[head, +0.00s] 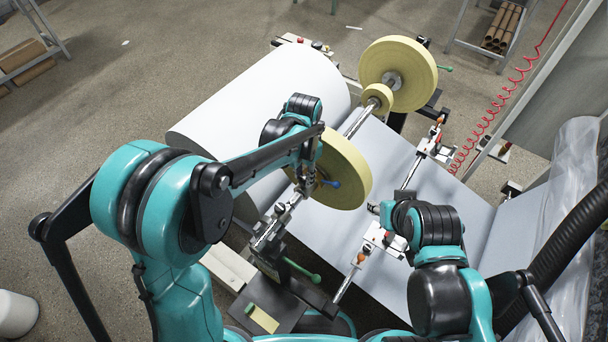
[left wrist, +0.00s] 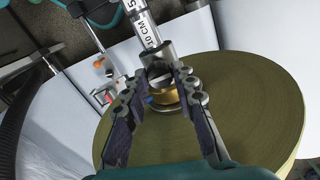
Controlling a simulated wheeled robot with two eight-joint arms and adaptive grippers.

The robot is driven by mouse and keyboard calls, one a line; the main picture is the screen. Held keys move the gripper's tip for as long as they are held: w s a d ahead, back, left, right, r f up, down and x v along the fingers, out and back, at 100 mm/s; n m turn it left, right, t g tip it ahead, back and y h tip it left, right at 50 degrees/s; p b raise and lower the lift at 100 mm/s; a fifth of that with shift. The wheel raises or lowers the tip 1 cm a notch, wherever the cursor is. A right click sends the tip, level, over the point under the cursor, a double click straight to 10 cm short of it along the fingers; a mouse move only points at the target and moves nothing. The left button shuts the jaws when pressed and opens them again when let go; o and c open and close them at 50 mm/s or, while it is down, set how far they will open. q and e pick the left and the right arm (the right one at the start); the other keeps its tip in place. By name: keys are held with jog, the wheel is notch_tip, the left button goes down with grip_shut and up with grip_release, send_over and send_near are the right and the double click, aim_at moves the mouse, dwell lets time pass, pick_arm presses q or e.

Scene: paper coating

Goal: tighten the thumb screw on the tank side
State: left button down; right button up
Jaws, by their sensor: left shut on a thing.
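My left gripper (head: 305,185) is at the hub of the near yellow disc (head: 350,168), on the shaft's near end. In the left wrist view, its two fingers (left wrist: 160,76) close on a round metal piece (left wrist: 158,78) at the disc's hub, which appears to be the thumb screw. A brass-coloured ring (left wrist: 163,97) lies below it, with a small blue part (left wrist: 149,99) beside it. A blue lever (head: 331,183) also shows there in the head view. My right arm is at the right over the white web; its gripper jaws are not clear.
A large white roll (head: 265,105) lies behind my left arm. A far yellow disc (head: 400,62) and a small yellow core (head: 379,97) share the shaft. A second rod with clamps (head: 377,240) crosses the web. A red coiled hose (head: 497,105) hangs at the right.

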aim_at(303, 178)
pick_arm(q)
jog(key=shift+m, duration=0.6)
jog(key=c, duration=1.2)
grip_release()
jog(key=shift+r, duration=0.1)
notch_tip(303, 178, up, 12)
jog(key=shift+a, duration=0.1)
